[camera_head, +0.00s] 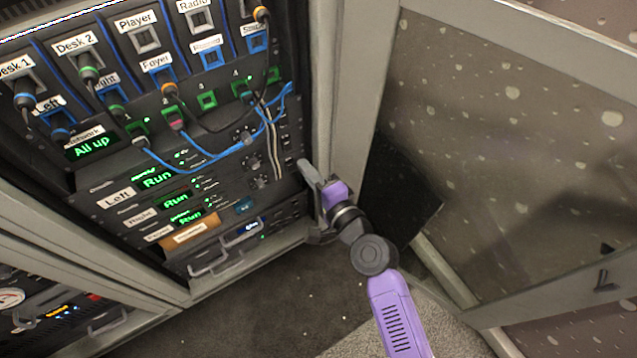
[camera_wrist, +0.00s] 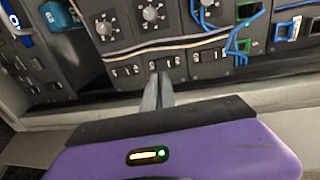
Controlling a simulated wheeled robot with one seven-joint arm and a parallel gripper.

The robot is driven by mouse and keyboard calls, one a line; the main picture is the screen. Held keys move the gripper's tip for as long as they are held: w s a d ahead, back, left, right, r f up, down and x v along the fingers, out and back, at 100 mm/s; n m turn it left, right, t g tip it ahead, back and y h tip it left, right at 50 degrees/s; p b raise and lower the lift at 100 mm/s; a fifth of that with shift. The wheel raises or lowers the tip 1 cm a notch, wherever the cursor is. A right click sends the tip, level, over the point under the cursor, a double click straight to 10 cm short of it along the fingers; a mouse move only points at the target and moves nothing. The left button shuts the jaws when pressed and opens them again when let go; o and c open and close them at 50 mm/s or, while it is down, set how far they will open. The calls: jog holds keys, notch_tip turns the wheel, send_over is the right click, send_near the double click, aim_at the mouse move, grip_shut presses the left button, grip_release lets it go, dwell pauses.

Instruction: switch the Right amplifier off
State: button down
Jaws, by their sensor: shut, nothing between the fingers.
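The Right amplifier (camera_head: 142,216) is the middle of three stacked units low in the rack in the head view, and its green display (camera_head: 174,202) reads "Run". The wrist view shows three small switch panels in a row; the middle one (camera_wrist: 162,62) lies at my fingertips and is partly hidden by them. My gripper (camera_head: 303,164) is at the right edge of the rack front, with its fingers together and empty. The fingers also show in the wrist view (camera_wrist: 161,78), pointing at the middle switch panel. I cannot tell whether they touch it.
The Left unit (camera_head: 117,198) above and another unit (camera_head: 159,234) below also read "Run". Blue cables (camera_head: 215,157) hang across the rack front. The rack's side post (camera_head: 340,100) stands close beside my gripper. Dark floor (camera_head: 270,310) lies open below.

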aim_at(289, 148)
jog(key=shift+b+x, duration=0.5)
jog(key=shift+x, duration=2.3)
